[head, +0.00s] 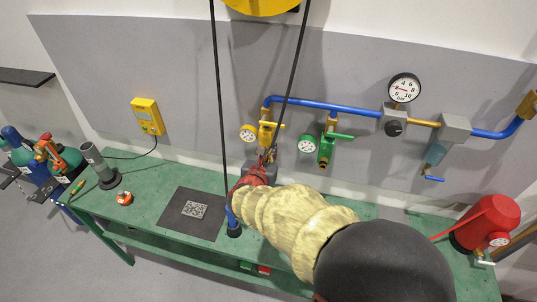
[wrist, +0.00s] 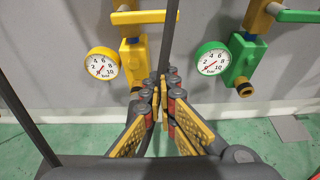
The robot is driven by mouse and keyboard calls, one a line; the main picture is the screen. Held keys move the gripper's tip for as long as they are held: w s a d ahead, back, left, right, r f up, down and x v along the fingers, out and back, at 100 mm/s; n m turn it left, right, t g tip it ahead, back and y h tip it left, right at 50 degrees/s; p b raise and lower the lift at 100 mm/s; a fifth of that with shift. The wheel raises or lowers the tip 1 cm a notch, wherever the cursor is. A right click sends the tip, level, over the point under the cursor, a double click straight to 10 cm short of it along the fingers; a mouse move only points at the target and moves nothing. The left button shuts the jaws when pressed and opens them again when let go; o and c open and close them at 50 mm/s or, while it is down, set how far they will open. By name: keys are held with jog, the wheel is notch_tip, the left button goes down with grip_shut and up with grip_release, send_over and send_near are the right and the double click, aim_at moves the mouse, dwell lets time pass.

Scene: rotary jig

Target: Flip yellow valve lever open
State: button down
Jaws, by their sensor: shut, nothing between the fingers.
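The yellow valve (head: 266,133) is mounted on the grey back wall, below the left end of a blue pipe. Its body (wrist: 133,58) also shows in the wrist view, with a round white gauge to its left. The yellow lever (wrist: 138,17) lies horizontal across the top of the valve, crosswise to the upright pipe, and reaches right. My gripper (wrist: 160,92) is shut and empty. It is below and slightly right of the valve body, with a visible gap under the lever. In the head view my arm partly hides the gripper.
A green valve (head: 326,150) with a horizontal lever and gauge (wrist: 212,63) is close on the right. Two dark ropes (head: 219,90) hang from a yellow wheel; one passes in front of the yellow lever. A red tank (head: 487,222) stands on the right of the green bench (head: 150,185).

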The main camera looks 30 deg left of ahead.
aim_at(272, 125)
jog(key=w+r, duration=0.1)
jog(key=w+p, duration=0.1)
jog(key=w+a+r+p, duration=0.1)
jog(key=w, duration=0.1)
jog(key=shift+a+r, duration=0.1)
jog(key=shift+r, duration=0.2)
jog(key=shift+s, duration=0.15)
